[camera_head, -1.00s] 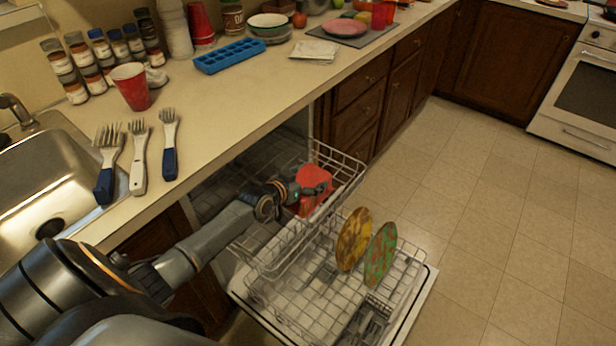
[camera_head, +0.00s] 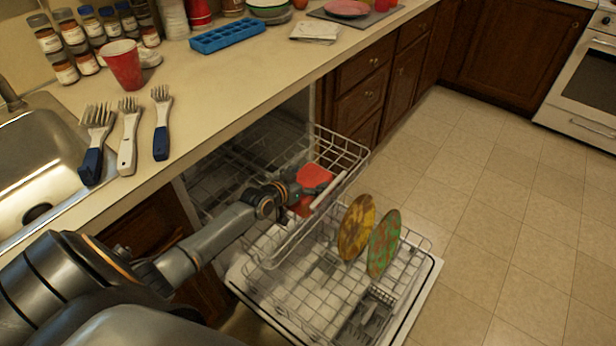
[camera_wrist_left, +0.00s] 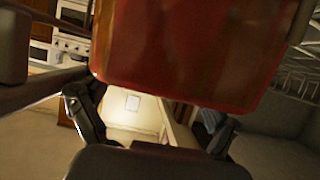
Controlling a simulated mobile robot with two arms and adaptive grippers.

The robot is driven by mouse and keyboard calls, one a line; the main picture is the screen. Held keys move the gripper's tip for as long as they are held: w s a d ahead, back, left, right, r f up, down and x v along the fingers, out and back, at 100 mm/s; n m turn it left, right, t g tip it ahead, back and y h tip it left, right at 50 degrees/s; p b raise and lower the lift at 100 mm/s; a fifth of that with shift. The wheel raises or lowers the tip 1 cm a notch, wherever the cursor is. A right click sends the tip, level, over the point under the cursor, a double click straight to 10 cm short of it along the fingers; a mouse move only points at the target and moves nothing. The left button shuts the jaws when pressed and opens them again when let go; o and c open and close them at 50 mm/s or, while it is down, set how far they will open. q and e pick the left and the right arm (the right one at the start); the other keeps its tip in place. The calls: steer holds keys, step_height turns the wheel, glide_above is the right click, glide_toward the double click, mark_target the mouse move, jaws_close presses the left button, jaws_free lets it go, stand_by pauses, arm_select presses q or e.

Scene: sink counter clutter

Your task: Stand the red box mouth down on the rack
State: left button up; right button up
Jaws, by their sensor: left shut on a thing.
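The red box (camera_head: 315,176) is inside the upper wire rack (camera_head: 330,189) of the open dishwasher, behind the rack's front bar. My left gripper (camera_head: 297,187) is shut on the box from its left side. In the left wrist view the red box (camera_wrist_left: 190,50) fills the upper middle, between the fingers. The box's mouth and its underside are hidden, so I cannot tell whether it touches the rack floor. My right gripper does not show.
Below, the pulled-out lower rack (camera_head: 290,292) holds a yellow-brown plate (camera_head: 355,227) and a green-orange plate (camera_head: 384,244). The counter (camera_head: 225,105) above carries a red cup (camera_head: 122,66), several forks and a blue tray (camera_head: 227,36). Floor to the right is clear.

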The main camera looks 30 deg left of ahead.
arm_select(q)
steer(key=shift+f, duration=0.2)
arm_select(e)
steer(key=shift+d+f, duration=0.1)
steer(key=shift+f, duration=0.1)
arm_select(q)
steer(key=shift+f+b, duration=0.25)
steer(key=shift+b, duration=0.2)
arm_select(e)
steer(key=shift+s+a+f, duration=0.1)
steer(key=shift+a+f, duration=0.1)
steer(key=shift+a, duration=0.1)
arm_select(q)
steer(key=o, duration=0.9)
steer(key=shift+s, duration=0.15)
steer(key=v, duration=0.7)
steer(key=shift+s+r, duration=0.1)
steer(key=shift+s, duration=0.25)
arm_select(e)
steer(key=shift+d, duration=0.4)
